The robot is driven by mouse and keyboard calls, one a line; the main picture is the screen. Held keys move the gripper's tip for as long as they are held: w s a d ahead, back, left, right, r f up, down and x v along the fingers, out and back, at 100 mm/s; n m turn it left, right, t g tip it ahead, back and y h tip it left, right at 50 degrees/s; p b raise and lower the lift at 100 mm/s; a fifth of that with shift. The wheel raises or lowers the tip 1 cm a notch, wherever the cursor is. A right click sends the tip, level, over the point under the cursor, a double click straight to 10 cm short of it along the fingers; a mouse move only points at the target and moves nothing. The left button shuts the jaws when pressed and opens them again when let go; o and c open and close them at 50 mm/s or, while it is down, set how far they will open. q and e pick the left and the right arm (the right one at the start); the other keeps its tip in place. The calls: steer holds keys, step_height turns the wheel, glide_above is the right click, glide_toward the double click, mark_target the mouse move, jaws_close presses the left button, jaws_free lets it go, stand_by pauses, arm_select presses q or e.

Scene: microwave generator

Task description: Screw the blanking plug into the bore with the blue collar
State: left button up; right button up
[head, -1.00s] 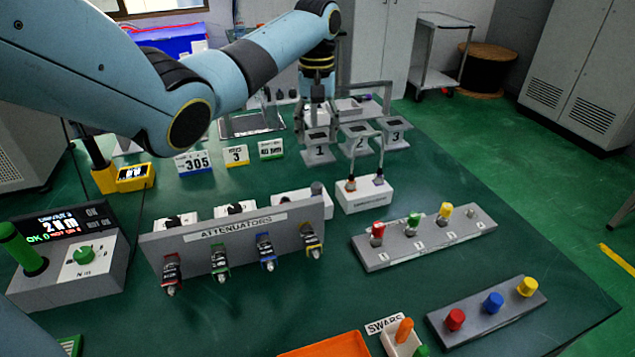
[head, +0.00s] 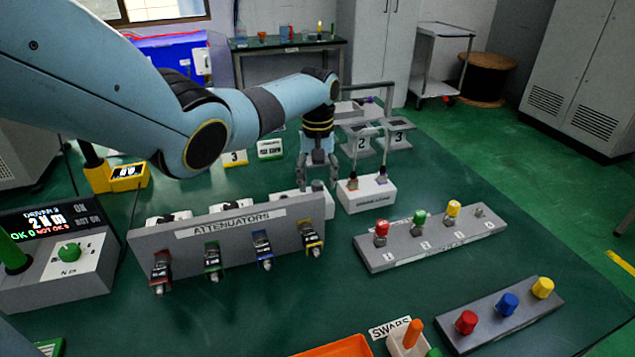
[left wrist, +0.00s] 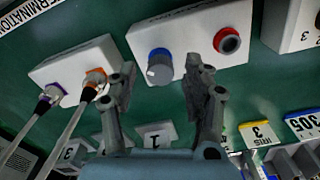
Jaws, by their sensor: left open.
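The white block with two bores (left wrist: 198,42) is on the green table and largely hidden behind the attenuator panel in the head view. Its blue collar (left wrist: 159,52) has a grey knurled cylinder, apparently the blanking plug (left wrist: 160,70), standing at it; how deep it sits I cannot tell. The other bore has a red collar (left wrist: 227,40) with no plug standing out of it. My left gripper (head: 317,181) is open and points down at the block. In the left wrist view its fingers (left wrist: 160,80) are on either side of the plug, apparently apart from it.
The attenuator panel (head: 185,247) stands in front of the block. A white termination box (head: 367,200) with two cables is close on the right. Numbered stands (head: 396,137) are behind. A grey strip with coloured caps (head: 433,248) lies to the right.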

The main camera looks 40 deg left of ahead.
arm_select(q)
steer(key=shift+f, duration=0.2)
jaws_close()
stand_by(0.3)
